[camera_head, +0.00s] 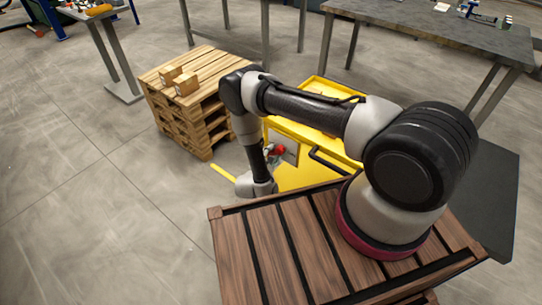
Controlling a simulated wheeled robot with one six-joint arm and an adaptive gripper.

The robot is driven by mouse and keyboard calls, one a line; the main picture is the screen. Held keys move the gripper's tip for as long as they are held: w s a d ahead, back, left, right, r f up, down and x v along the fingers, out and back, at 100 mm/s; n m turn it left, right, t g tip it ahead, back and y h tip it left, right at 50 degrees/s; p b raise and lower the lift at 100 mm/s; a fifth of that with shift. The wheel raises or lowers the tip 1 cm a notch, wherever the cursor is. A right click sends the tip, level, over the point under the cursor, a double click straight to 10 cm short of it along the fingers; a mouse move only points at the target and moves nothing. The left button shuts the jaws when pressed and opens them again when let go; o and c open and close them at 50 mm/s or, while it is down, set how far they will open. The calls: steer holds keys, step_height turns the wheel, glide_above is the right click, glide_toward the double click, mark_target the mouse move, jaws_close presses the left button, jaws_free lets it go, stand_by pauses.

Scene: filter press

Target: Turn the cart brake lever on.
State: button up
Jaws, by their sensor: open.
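The yellow cart (310,178) stands just beyond my wooden-slatted deck. A small red part, which looks like the brake lever (278,149), sits in front of a grey plate (290,151) on the cart's near left side. Its exact setting is too small to tell. My arm reaches over and down to the left of the cart. My gripper (271,160) is open, small and dark in the picture, close beside the red part. Whether its fingers touch the red part or are just apart from it, I cannot tell. My wrist partly hides the fingers.
The cart has a dark push handle (335,165) on its near side. A stack of wooden pallets (205,125) with small cardboard boxes (186,83) stands behind to the left. A grey worktable (440,32) is at the back right. The floor at left is clear.

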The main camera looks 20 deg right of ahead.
jaws_close()
steer(key=shift+n, duration=0.3)
steer(key=s+n+g+h, duration=0.1)
steer(key=n, duration=0.2)
steer(key=s+d+n+g+h, duration=0.1)
steer(key=n+g, duration=0.1)
steer(key=s+d+f+n+g+h, duration=0.1)
steer(key=n+g, duration=0.1)
steer(key=n, duration=0.1)
steer(key=shift+s+d+n, duration=0.2)
steer(key=shift+n, duration=0.1)
steer(key=shift+s+d+r+n+g+h, duration=0.25)
steer(key=shift+n+g+h, duration=0.2)
steer(key=shift+n, duration=0.35)
steer(key=shift+s+d+r+n+g+h, duration=0.15)
steer(key=shift+s+r+n+g+h, duration=0.2)
steer(key=shift+n, duration=0.45)
